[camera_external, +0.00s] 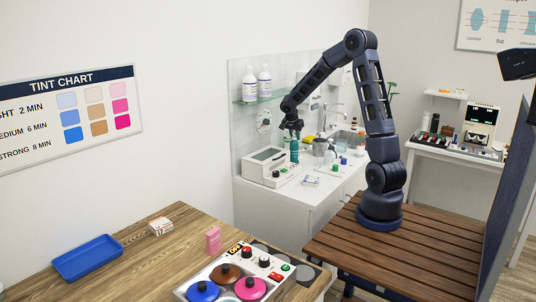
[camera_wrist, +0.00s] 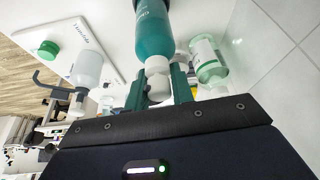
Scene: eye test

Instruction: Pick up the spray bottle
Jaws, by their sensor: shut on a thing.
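The spray bottle, a teal bottle (camera_external: 294,151) with a white neck, is upright on or just over the white counter beside the boxy device; I cannot tell whether its base touches. My gripper (camera_external: 292,132) is above it, pointing down. In the wrist view the teal body (camera_wrist: 154,34) fills the top middle, and my gripper (camera_wrist: 158,84) has its two dark green fingers shut on the white neck. The bottle's base is cut off at the top of the wrist view.
A white bottle with a curved spout (camera_wrist: 87,68) is at left. A boxy device (camera_external: 264,166) stands nearby. A glass shelf (camera_external: 262,98) holds two white bottles.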

